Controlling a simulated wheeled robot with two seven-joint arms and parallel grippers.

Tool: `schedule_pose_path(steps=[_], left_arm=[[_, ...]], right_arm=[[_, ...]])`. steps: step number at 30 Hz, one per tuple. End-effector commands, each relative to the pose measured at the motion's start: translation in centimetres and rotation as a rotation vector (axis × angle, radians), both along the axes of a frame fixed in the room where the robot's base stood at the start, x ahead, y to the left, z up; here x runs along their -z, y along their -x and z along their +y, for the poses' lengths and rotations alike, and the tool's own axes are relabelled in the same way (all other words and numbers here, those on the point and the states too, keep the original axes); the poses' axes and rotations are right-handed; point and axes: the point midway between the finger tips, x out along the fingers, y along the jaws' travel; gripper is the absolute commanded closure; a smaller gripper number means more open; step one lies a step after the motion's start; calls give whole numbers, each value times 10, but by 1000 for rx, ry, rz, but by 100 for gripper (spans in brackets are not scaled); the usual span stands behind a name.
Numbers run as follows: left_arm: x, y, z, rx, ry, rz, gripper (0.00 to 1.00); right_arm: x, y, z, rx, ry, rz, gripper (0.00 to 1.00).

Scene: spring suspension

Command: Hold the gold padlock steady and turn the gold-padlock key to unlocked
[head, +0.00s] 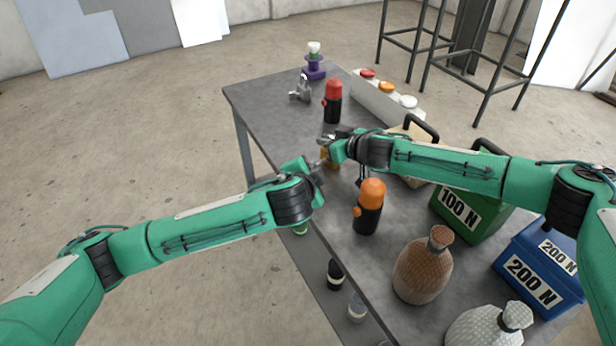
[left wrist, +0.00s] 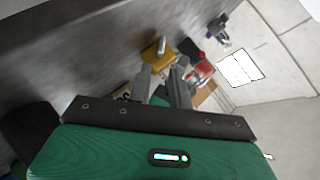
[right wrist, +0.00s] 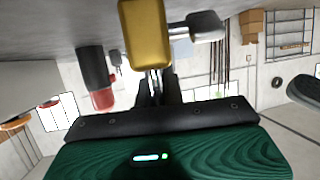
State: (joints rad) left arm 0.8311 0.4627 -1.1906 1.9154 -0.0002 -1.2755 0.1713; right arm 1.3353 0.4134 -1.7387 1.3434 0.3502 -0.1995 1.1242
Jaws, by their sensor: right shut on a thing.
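The gold padlock (head: 328,156) is at the table's left edge, partly hidden by my arms. Its gold body (right wrist: 145,35) fills the upper middle of the right wrist view, with a grey part to its right. My right gripper (head: 334,146) is at the padlock; its fingers (right wrist: 156,78) are close together on a thin piece at the body, which appears to be the key, mostly hidden. My left gripper (head: 314,170) is just in front of the padlock. In the left wrist view its fingers (left wrist: 163,78) stand apart and empty, with the padlock (left wrist: 152,52) beyond the tips.
An orange-topped black device (head: 369,206) stands close below my right forearm, and a red-topped one (head: 332,101) behind. Green (head: 470,214) and blue (head: 540,270) weight boxes and a brown sack (head: 423,268) fill the right side. Open floor lies left of the table.

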Motion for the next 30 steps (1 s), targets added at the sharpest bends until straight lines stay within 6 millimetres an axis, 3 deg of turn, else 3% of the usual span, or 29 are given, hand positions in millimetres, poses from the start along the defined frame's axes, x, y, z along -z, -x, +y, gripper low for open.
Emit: schedule_pose_path(steps=[7,18,19,22,30], left_arm=[[-15,27,5,0,0,1,80],[-18,32,5,0,-1,0,80],[-18,32,5,0,-1,0,82],[-17,31,6,0,3,7,100],[6,22,9,20,134,183,100]], right_arm=[[0,0,0,0,0,0,100],[0,0,0,0,0,0,100],[0,0,0,0,0,0,100],[0,0,0,0,0,0,100],[0,0,0,0,0,0,100]])
